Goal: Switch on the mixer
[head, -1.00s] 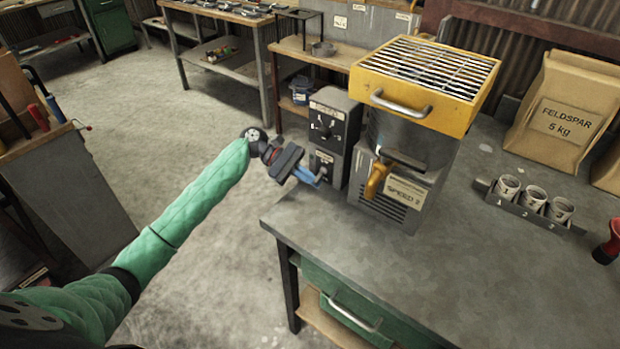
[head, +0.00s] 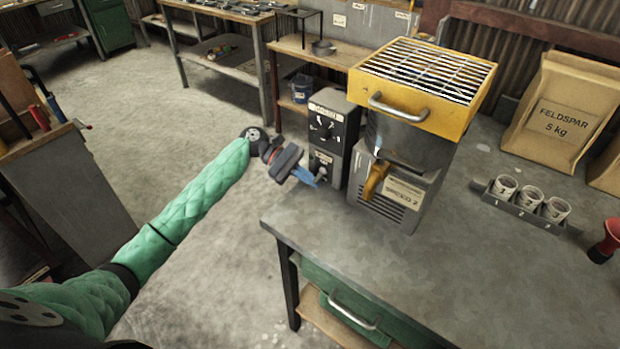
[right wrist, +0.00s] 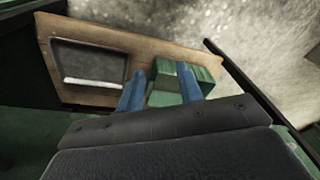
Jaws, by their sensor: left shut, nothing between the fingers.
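The mixer has a yellow hood with a wire grid (head: 422,80), a metal bowl (head: 400,138) and a grey base (head: 400,195) labelled SPEED 2, with an orange lever (head: 375,181). Its grey control box (head: 333,128) stands to the left, with a dial on the upper part and a small switch (head: 321,171) on the lower part. My left gripper (head: 311,180) is shut and empty, its blue fingertips right at the lower front of the box by the switch. I cannot tell whether they touch it, or the switch's position. My right gripper (right wrist: 160,88) shows open and empty in the right wrist view.
The mixer stands on a grey workbench (head: 350,250) with a green drawer below. To the right are a rack (head: 528,209) of numbered cups, a FELDSPAR bag (head: 560,115) and a red object (head: 606,242). The bench top in front is clear.

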